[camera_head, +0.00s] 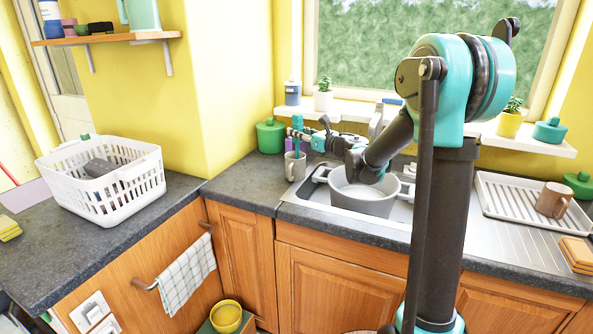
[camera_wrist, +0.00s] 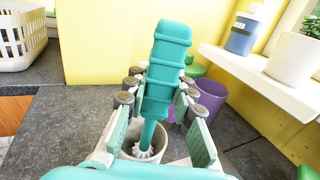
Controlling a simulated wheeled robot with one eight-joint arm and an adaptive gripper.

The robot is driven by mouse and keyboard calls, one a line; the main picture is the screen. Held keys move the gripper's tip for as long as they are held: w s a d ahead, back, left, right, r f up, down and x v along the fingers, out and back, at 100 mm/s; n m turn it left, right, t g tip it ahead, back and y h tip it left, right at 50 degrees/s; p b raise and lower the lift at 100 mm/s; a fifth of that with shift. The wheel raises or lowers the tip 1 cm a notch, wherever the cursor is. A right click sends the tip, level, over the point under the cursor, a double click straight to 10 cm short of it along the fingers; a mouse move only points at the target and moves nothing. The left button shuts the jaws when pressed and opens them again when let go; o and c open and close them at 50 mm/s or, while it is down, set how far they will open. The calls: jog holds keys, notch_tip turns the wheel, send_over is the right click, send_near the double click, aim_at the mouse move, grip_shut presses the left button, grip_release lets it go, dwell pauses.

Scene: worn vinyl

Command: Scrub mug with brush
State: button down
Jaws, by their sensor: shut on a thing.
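The teal brush (camera_head: 298,125) stands nearly upright in the head view, and it also shows in the wrist view (camera_wrist: 165,60). My gripper (camera_wrist: 160,92) is shut on its handle. The brush's white bristles (camera_wrist: 143,151) reach down inside a pale grey mug (camera_head: 294,168), which stands on the counter left of the sink. In the wrist view the mug's rim (camera_wrist: 127,143) shows around the bristles, but my fingers hide part of it. Whether the bristles touch the mug's inside, I cannot tell.
A grey pot (camera_head: 362,203) sits in the sink, right of the mug. A green canister (camera_head: 270,137) and a purple cup (camera_wrist: 209,99) stand behind it. A brown mug (camera_head: 553,200) is on the drying rack (camera_head: 505,205). The counter left of the mug is clear.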

jog(key=shift+w, duration=0.35)
jog(key=shift+a, duration=0.1)
jog(key=shift+s+a, duration=0.7)
jog(key=shift+a, duration=0.15)
jog(key=shift+d, duration=0.15)
jog(key=shift+s+d+f, duration=0.1)
jog(key=shift+s+d, duration=0.1)
jog(key=shift+d, duration=0.3)
jog(key=shift+s+d, duration=0.2)
jog(key=shift+d, duration=0.25)
jog(key=shift+w, duration=0.1)
